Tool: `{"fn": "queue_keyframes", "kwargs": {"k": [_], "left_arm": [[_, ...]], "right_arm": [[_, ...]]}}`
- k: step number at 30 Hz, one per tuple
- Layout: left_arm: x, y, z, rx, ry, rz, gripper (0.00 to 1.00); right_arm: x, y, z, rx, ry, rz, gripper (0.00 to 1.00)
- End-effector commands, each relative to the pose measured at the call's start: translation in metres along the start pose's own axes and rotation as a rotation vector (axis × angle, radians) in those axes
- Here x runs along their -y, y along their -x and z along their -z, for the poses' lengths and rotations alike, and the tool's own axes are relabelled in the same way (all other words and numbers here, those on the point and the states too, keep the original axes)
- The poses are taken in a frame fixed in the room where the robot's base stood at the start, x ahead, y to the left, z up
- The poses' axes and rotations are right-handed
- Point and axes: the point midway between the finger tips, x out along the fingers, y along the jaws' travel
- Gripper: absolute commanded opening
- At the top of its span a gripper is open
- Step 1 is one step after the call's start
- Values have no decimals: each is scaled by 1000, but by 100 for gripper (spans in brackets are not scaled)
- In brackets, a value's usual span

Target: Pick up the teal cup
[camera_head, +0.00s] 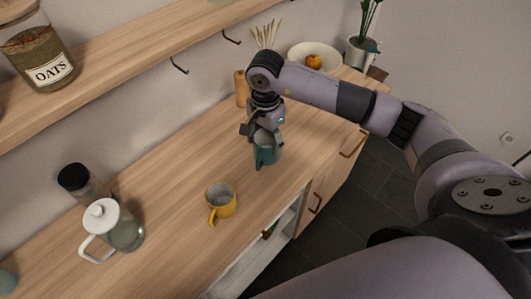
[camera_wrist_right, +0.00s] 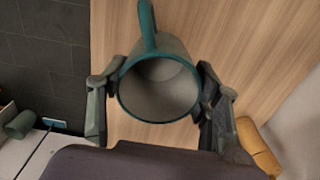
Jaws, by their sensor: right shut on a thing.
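The teal cup (camera_head: 267,153) is over the far part of the wooden counter in the head view, right below my right gripper (camera_head: 262,136). In the right wrist view the teal cup (camera_wrist_right: 158,90) shows its round rim and pale, empty inside, with its handle at the top of the picture. The fingers of my right gripper (camera_wrist_right: 158,103) are shut on the cup, one on each side of its body. I cannot tell whether the cup's base touches the counter. My left gripper is not in view.
A yellow mug (camera_head: 221,200) stands nearer on the counter (camera_head: 170,185). A glass pot with a white lid (camera_head: 122,232) and a dark-lidded jar (camera_head: 78,180) stand left. A bowl (camera_head: 329,55) and a wooden bottle (camera_head: 241,88) are behind my gripper. A shelf with hooks runs above.

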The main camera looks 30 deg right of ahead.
Motion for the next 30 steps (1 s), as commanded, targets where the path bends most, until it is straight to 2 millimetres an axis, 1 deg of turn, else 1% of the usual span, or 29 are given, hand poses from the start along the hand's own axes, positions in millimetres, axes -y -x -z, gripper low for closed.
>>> {"fn": "queue_keyframes", "kwargs": {"k": [1, 6, 9, 13, 15, 21, 30], "left_arm": [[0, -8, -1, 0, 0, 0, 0], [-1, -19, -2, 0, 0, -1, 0], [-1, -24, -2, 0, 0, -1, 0], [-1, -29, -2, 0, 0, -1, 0], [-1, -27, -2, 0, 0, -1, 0], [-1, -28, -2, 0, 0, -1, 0], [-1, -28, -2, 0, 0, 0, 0]], "right_arm": [[2, 12, 1, -3, 0, 9, 17], [2, 59, 1, -2, 1, 11, 17], [2, 84, 0, -2, 0, 8, 17], [1, 109, 0, -1, 0, 7, 17], [1, 119, 1, -2, -1, 5, 17], [0, 133, 0, 0, -1, 3, 17], [0, 135, 0, 0, -1, 1, 17]]}}
